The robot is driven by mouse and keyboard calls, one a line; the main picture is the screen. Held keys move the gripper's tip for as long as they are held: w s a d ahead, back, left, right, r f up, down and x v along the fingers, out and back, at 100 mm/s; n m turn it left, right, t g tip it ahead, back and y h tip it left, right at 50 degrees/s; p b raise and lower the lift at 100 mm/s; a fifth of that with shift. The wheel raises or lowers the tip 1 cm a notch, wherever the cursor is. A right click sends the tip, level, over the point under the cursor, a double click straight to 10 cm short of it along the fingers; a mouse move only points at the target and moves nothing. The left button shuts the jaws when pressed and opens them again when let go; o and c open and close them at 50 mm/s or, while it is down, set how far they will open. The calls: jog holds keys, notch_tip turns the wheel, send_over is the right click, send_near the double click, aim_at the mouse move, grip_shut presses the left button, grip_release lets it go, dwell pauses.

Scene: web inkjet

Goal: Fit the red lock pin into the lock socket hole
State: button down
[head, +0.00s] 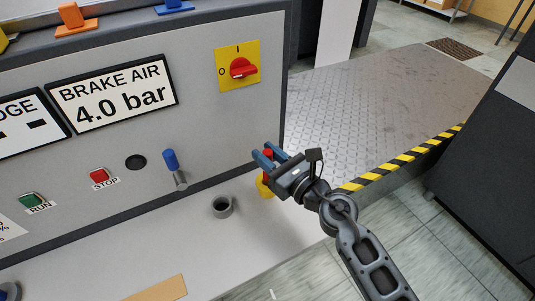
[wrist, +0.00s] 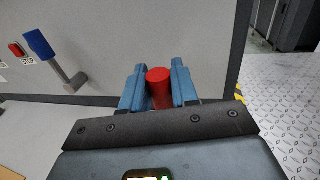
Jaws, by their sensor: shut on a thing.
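The red lock pin (wrist: 159,88) stands between the two blue fingers of my gripper (wrist: 160,92) in the wrist view, and the gripper is shut on it. In the head view my gripper (head: 265,155) is over the right end of the grey ledge, with the pin's red top (head: 268,153) between its fingers. A yellow piece (head: 264,187) shows just below the gripper; whether it is part of the pin or a holder cannot be told. A grey ring-shaped socket (head: 222,206) with an open top stands on the ledge, left of the gripper. The pin's lower end is hidden.
A blue-handled lever (head: 172,162) sticks out of the panel, left of the gripper. A red rotary switch (head: 242,68) is above. The ledge around the socket is clear.

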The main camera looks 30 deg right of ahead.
jog(key=shift+f+b, duration=2.35)
jog(key=shift+f, duration=0.2)
jog(key=c, duration=0.8)
grip_release()
jog(key=b+v, duration=0.1)
jog(key=v, duration=0.5)
jog(key=shift+s+f, duration=0.1)
jog(key=shift+s, duration=0.05)
jog(key=shift+s+d, duration=0.2)
jog(key=shift+s, duration=0.5)
